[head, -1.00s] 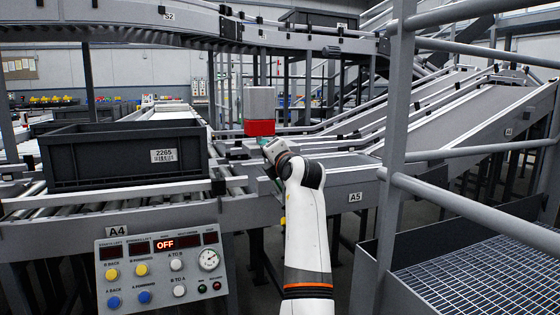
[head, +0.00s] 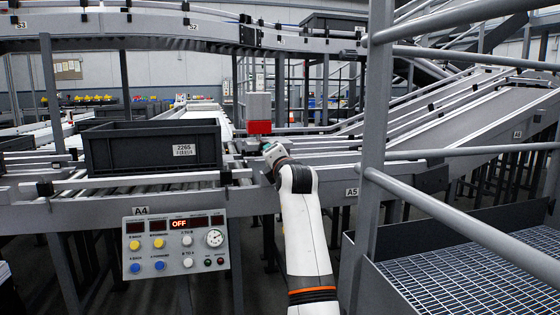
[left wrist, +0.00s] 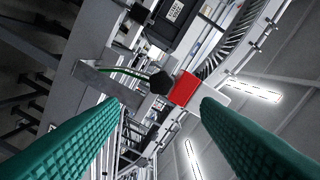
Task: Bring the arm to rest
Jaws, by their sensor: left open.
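One white arm of mine reaches in from the bottom middle of the head view, and I take it as my left. Its gripper (head: 264,148) is small there, beside the conveyor in front of the red block. In the left wrist view the two green ribbed fingers (left wrist: 160,106) stand wide apart with nothing between them. The red block (head: 259,127) sits under a grey box (head: 258,105); it also shows beyond the fingers in the left wrist view (left wrist: 184,89). Contact with the red block cannot be told. My right gripper is not in view.
A dark crate (head: 130,153) labelled 2265 stands on the roller conveyor at left. A control panel (head: 175,245) reading OFF hangs below it. A grey railing post (head: 372,130) and rails stand close at right, above grating (head: 470,268).

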